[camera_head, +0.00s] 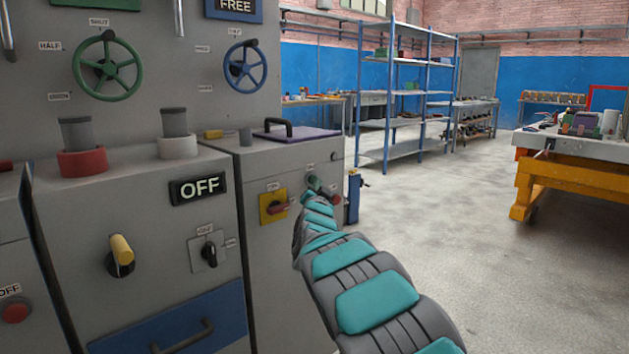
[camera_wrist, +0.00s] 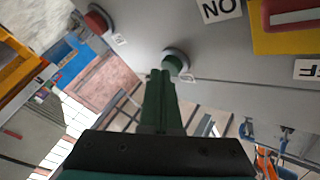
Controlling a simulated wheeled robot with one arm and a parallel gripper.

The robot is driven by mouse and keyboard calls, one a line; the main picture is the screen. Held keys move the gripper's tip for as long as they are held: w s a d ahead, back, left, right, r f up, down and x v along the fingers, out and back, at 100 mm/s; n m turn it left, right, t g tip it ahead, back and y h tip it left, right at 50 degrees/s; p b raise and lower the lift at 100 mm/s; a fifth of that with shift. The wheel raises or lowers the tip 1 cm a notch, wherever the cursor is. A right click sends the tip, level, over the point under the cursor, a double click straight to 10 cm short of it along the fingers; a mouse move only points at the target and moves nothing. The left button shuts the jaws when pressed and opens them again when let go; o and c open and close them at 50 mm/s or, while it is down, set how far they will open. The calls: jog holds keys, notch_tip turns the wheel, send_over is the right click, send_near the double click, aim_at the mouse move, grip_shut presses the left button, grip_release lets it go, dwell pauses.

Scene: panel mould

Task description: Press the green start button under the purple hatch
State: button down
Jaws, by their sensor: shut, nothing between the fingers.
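The purple hatch (camera_head: 300,134) lies flat on top of the right-hand grey cabinet, with a black handle (camera_head: 273,128) at its left. Below it, on the cabinet's front, is the green button (camera_head: 313,182), with a red button (camera_head: 335,198) to its lower right. My arm reaches to this front. In the wrist view my gripper (camera_wrist: 162,74) is shut and empty, its green fingertips in front of the green button (camera_wrist: 176,62) and overlapping its rim. I cannot tell whether they touch it. The red button (camera_wrist: 96,21) shows at the upper left there.
A yellow plate with a red switch (camera_head: 277,207) sits left of the green button. Further left are an OFF sign (camera_head: 198,188), a yellow lever (camera_head: 121,252) and green (camera_head: 108,68) and blue (camera_head: 245,67) handwheels. The floor (camera_head: 440,215) at right is clear.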

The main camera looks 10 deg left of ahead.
jog(key=shift+a, duration=0.15)
dwell(0.5)
jog(key=shift+s+d+b, duration=0.5)
jog(key=shift+d+b, duration=0.2)
jog(key=shift+b, duration=0.45)
jog(key=s+d+b, duration=0.1)
jog(key=d+b, duration=0.1)
jog(key=b, duration=0.1)
jog(key=s+d+b, duration=0.2)
jog(key=b, duration=0.1)
jog(key=shift+b, duration=0.3)
